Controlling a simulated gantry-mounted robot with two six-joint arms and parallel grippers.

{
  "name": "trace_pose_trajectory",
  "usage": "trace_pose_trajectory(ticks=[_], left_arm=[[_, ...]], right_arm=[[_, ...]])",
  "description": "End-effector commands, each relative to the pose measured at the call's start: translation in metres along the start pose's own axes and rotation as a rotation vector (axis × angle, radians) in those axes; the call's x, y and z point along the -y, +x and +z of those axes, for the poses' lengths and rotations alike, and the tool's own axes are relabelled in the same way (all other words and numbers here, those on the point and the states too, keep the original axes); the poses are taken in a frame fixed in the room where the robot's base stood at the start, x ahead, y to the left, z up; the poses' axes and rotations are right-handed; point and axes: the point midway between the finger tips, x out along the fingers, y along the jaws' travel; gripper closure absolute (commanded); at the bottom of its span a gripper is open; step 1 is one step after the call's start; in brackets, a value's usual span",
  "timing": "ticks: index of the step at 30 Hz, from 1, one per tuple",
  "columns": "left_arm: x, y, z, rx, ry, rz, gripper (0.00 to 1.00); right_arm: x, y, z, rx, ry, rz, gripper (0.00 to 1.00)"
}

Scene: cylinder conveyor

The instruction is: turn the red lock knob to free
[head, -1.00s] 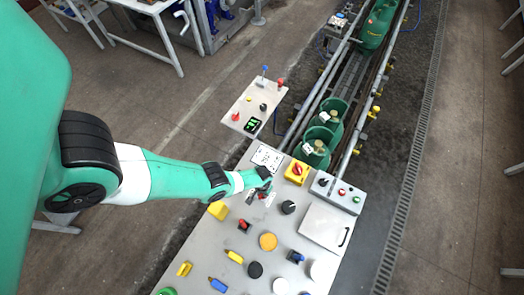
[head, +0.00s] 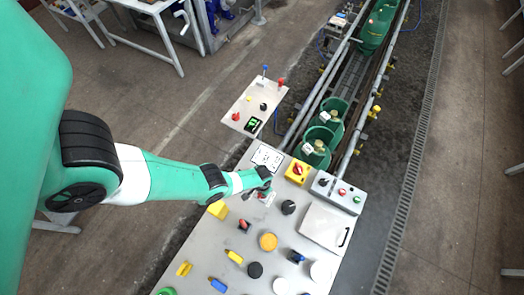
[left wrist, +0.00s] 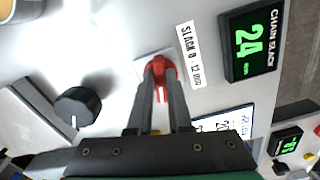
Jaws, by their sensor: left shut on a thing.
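A red knob (left wrist: 165,69) sits on a pale square plate on the grey panel in the left wrist view. My left gripper (left wrist: 161,88) is shut on it, with one dark finger on each side. A red pointer part shows between the fingers. In the head view my left gripper (head: 264,194) reaches down to the panel (head: 200,263) near its upper left part, and the gripped knob is mostly hidden there. My right gripper is not in view.
A green display (left wrist: 253,43) reads CHAIN SLACK 24, beside a SLACK 0-12 label (left wrist: 190,54). A black knob (left wrist: 77,107) stands nearby. A yellow box with another red knob (head: 297,170) stands farther right. Green cylinders (head: 316,150) line the conveyor.

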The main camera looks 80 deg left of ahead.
Motion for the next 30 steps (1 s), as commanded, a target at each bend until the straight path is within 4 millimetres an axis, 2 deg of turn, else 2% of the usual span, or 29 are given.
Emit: trace_pose_trajectory(ticks=[30], left_arm=[[0.0053, 0.0008, -0.0020, 0.001, 0.958, 0.000, 1.00]], right_arm=[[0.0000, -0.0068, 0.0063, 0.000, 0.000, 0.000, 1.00]])
